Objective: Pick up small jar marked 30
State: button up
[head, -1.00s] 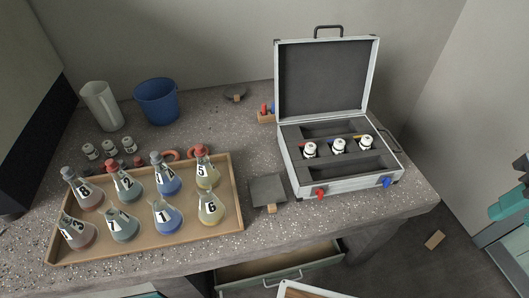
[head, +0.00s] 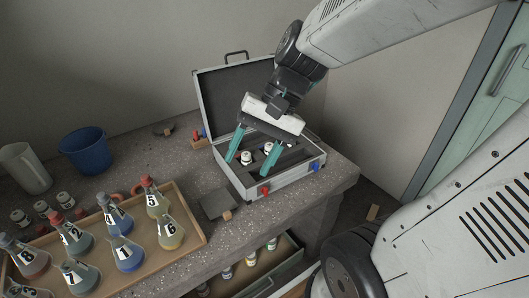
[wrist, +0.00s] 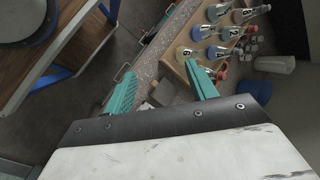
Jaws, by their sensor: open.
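Two small white jars with dark labels show in the open case (head: 228,175) in the head view, one at the left (head: 246,158) and one near its middle (head: 268,147). Any other jar in the case is hidden behind my gripper. Their marks are too small to read. Several similar small jars (head: 41,208) stand behind the flask tray at the left. My gripper (head: 247,167) is open and empty, its teal fingers crossing in front of the case in the head view.
A wooden tray (head: 190,248) with several numbered flasks stands on the left of the bench. A dark square plate (head: 215,204) lies between tray and case. An open drawer (head: 263,284) with bottles juts out below. A blue bucket (head: 85,151) stands at the back left.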

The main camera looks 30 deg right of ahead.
jog(key=w+d+f+m+t+y, duration=0.2)
jog(key=w+d+f+m+t, duration=0.2)
jog(key=w+m, duration=0.35)
jog(key=w+d+f+m+t+y, duration=0.2)
jog(key=w+d+f+m+t, duration=0.15)
jog(key=w+m, duration=0.4)
jog(key=w+d+f+m+t+h, duration=0.1)
jog(key=d+f+m+h, duration=0.1)
jog(key=d+f, duration=0.3)
jog(key=w+d+f+m+t+h, duration=0.2)
jog(key=d+f+m, duration=0.3)
jog(key=d, duration=0.2)
jog(key=w+d+f+m+t+h, duration=0.2)
jog(key=d+f+m, duration=0.2)
jog(key=d+f, duration=0.1)
jog(key=shift+w+d+f+t, duration=0.2)
jog(key=shift+d+f+t, duration=0.05)
jog(key=shift+d, duration=0.4)
jog(key=shift+w+f, duration=0.7)
jog(key=shift+w, duration=0.25)
jog(key=x, duration=0.5)
jog(key=shift+w+f, duration=0.2)
jog(key=shift+w, duration=0.05)
jog(key=c, duration=1.1)
